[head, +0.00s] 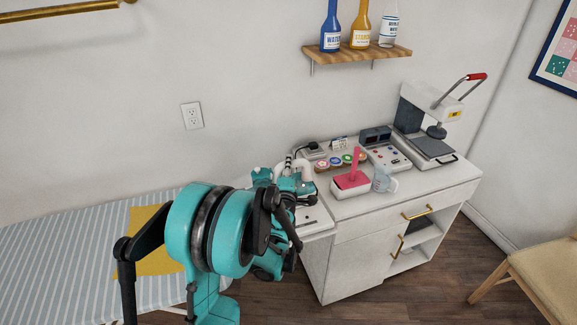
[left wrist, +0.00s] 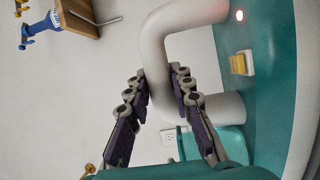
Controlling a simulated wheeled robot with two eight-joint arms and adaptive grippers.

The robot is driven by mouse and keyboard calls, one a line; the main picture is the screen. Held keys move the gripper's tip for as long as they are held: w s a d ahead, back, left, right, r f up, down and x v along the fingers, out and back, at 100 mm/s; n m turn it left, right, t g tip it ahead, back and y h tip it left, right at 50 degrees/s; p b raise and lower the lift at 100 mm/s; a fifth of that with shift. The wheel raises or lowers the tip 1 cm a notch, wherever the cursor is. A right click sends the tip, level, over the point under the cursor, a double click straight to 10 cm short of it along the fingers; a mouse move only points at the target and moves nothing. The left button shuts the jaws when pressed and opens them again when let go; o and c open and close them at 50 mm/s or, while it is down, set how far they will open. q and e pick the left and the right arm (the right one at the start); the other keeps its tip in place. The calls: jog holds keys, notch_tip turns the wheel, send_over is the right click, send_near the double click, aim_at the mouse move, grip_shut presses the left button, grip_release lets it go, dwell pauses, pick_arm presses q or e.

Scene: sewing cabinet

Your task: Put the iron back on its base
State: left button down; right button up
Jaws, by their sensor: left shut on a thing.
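The iron (left wrist: 270,75) fills the right side of the left wrist view. It has a teal body, a thick pale curved handle, a small red light and a yellow button. My left gripper (left wrist: 158,92) is shut on its handle, with one dark-padded finger on each side. In the head view my left gripper (head: 288,192) is over the left end of the white cabinet, and my teal arm hides most of the iron. A pale plate (head: 313,216) shows just under the gripper; I cannot tell whether it is the iron's base, or whether the iron touches it. My right gripper is out of view.
The cabinet top holds a white box with a pink top (head: 350,183), a clear cup (head: 383,179), several round tins (head: 335,162), a control box (head: 385,157) and a heat press (head: 428,125). A striped ironing board (head: 60,245) with yellow cloth (head: 148,262) is at left.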

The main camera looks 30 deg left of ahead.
pick_arm(q)
jog(key=shift+f+b, duration=0.3)
jog(key=c, duration=1.3)
grip_release()
jog(key=shift+o, duration=0.2)
jog(key=v, duration=1.2)
